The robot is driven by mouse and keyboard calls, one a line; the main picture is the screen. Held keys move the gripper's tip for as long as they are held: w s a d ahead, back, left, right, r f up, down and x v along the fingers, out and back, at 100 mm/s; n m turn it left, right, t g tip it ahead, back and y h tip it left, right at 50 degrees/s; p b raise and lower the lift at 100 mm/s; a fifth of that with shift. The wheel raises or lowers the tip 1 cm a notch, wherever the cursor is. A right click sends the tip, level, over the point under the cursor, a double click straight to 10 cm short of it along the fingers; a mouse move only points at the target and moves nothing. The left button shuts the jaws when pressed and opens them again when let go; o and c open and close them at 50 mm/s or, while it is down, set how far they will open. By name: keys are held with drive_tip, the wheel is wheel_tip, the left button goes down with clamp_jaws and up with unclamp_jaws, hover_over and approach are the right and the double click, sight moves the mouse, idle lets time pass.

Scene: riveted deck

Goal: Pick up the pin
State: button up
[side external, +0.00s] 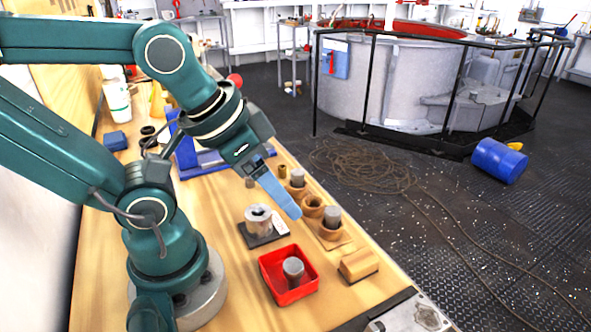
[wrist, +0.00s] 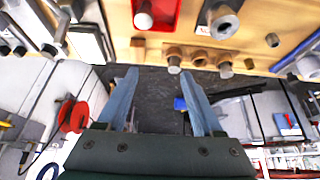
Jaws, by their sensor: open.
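Several grey cylinders could be the pin; I cannot tell which. One grey cylinder (side external: 293,268) stands upright in a red tray (side external: 267,279); it shows at the top of the wrist view (wrist: 143,21). Two more grey cylinders, one at the back (side external: 298,177) and one nearer (side external: 332,213), stand in wooden rings, with an empty-looking wooden ring (side external: 312,206) between them. My gripper (side external: 297,213) is above the table, its blue fingers pointing down and right. In the wrist view the gripper (wrist: 158,73) is open, with nothing between its fingers.
A grey hollow metal part (side external: 258,218) stands on a dark plate left of the rings. A wooden block (side external: 358,264) lies right of the red tray. A blue block (side external: 115,141) sits at the far left. The table's right edge runs close to the rings and block.

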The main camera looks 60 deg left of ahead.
drive_tip(key=shift+o, duration=0.5)
drive_tip(key=m+g, duration=0.3)
drive_tip(key=g, duration=0.2)
hover_over(333, 210)
wheel_tip(333, 210, down, 6)
drive_tip(key=shift+w+d+r, duration=0.1)
drive_tip(key=shift+w+r, duration=0.05)
drive_tip(key=shift+r, duration=0.1)
drive_tip(key=shift+f+g, duration=0.3)
drive_tip(key=shift+f, duration=2.65)
clamp_jaws()
